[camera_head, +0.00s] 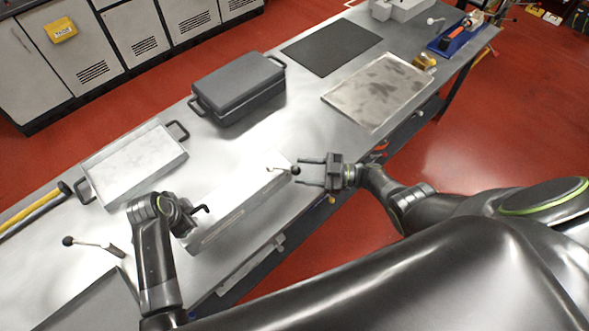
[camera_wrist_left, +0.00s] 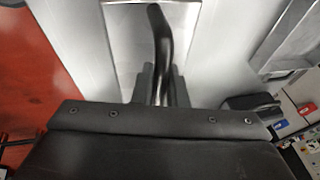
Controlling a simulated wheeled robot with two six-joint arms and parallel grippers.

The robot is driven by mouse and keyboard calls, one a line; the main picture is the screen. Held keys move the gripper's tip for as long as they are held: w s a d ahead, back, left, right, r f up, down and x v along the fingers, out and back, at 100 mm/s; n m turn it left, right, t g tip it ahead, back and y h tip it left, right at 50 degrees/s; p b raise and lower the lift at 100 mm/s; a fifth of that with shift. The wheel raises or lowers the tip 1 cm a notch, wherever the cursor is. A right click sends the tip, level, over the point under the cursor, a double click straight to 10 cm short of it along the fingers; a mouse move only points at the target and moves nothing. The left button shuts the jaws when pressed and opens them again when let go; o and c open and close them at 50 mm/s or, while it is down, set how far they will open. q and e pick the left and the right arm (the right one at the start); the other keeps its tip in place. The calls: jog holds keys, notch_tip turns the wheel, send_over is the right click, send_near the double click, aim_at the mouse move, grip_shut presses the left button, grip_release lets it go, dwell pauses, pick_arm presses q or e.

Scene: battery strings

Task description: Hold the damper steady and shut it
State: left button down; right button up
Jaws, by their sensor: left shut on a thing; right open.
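The damper is a pale metal box (camera_head: 235,207) lying lengthwise on the bench. A black curved handle (camera_head: 201,208) sticks out at its left end, and a lever with a black ball knob (camera_head: 295,170) is at its right end. My left gripper (camera_head: 190,213) is at the left end, shut on the handle. In the left wrist view the handle (camera_wrist_left: 157,25) rises from between the closed fingers (camera_wrist_left: 159,85), in front of a pale panel. My right gripper (camera_head: 302,173) is open, its fingers pointing left, with the knob close to its fingertips; contact cannot be told.
A dark lidded case (camera_head: 238,88) and a pale tray with handles (camera_head: 137,165) stand behind the box. A dark mat (camera_head: 332,47) and a metal plate (camera_head: 379,91) lie further right. A loose lever (camera_head: 95,244) is at the left. Bare bench separates them.

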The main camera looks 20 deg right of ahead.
jog(key=v, duration=0.9)
jog(key=shift+d, duration=0.2)
jog(key=shift+s, duration=0.15)
jog(key=m+t+h, duration=0.3)
jog(key=m+h, duration=0.3)
jog(key=h, duration=0.2)
send_near(284, 169)
jog(key=shift+n, duration=0.3)
jog(key=x, duration=0.4)
jog(key=d+x, duration=0.1)
jog(key=x, duration=0.1)
jog(key=shift+w+a+f, duration=0.1)
jog(key=shift+w+f, duration=0.35)
jog(key=shift+f, duration=0.05)
jog(key=shift+c, duration=0.5)
grip_shut()
